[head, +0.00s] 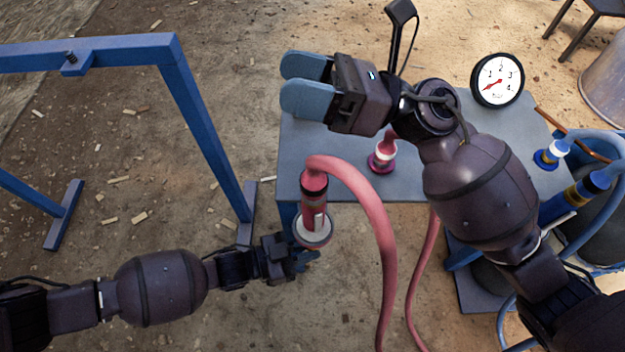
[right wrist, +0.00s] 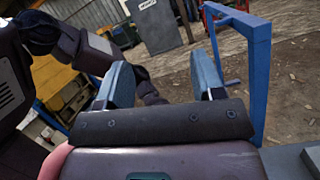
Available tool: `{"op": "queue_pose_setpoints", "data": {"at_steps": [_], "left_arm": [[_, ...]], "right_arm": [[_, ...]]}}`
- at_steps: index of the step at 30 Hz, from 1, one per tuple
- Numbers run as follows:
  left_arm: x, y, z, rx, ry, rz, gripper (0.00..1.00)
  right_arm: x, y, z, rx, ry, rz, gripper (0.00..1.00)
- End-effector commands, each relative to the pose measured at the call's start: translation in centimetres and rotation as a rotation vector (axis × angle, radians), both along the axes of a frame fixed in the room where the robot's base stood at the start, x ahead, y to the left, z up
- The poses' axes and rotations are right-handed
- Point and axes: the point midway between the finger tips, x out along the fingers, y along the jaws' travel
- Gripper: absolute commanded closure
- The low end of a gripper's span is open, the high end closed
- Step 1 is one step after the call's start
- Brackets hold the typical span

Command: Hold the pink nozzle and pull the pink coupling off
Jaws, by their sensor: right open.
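The pink nozzle (head: 383,158) stands upright on the grey table, with a white and pink top and a dark pink base. The pink coupling (head: 314,199) is apart from it, off the table's front left edge, with a pink hose bending from its top and a pale ring at its lower end. My left gripper (head: 306,258) is right by that ring; whether its fingers grip the coupling is unclear. My right gripper (head: 307,82) is open and empty above the table's far left corner, away from the nozzle. Its fingers also show in the right wrist view (right wrist: 168,85).
The grey table (head: 340,188) carries a round gauge (head: 498,81) and a blue nozzle (head: 549,155) at the right. A blue frame (head: 205,130) stands on the left. The pink hose (head: 386,250) hangs in front of the table. Open ground lies between frame and table.

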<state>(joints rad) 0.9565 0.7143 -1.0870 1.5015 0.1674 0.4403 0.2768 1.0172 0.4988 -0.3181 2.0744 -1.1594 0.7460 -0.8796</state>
Motion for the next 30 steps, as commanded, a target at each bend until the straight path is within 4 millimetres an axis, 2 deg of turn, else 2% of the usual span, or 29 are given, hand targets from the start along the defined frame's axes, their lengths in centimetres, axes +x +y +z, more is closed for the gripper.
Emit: {"op": "queue_pose_setpoints", "data": {"at_steps": [4,9,12,16,19,23,26,30], "left_arm": [[0.0,0.0,0.0,0.001,0.000,0.001,0.99],[0.0,0.0,0.0,0.001,0.000,0.000,0.99],[0.0,0.0,0.0,0.001,0.000,0.000,0.99],[0.0,0.0,0.0,0.001,0.000,0.000,0.99],[0.0,0.0,-0.1,0.001,0.000,0.000,0.99],[0.0,0.1,-0.1,0.001,0.000,0.000,0.99],[0.0,0.0,-0.1,0.001,0.000,0.000,0.99],[0.0,0.0,-0.1,0.001,0.000,0.000,0.99]], "right_arm": [[0.1,3.7,0.4,-0.099,-0.208,0.046,0.38],[-0.9,8.1,0.0,-0.212,-0.456,0.127,0.38],[-2.0,10.3,-0.4,-0.280,-0.617,0.195,0.38],[-3.9,11.9,-1.0,-0.369,-0.840,0.312,0.38],[-5.3,12.1,-1.6,-0.439,-1.019,0.422,0.38],[-7.0,11.0,-2.3,-0.535,-1.252,0.592,0.38],[-7.8,9.3,-2.7,-0.614,-1.425,0.740,0.38],[-8.2,5.9,-3.1,-0.732,-1.639,0.963,0.38]]}}
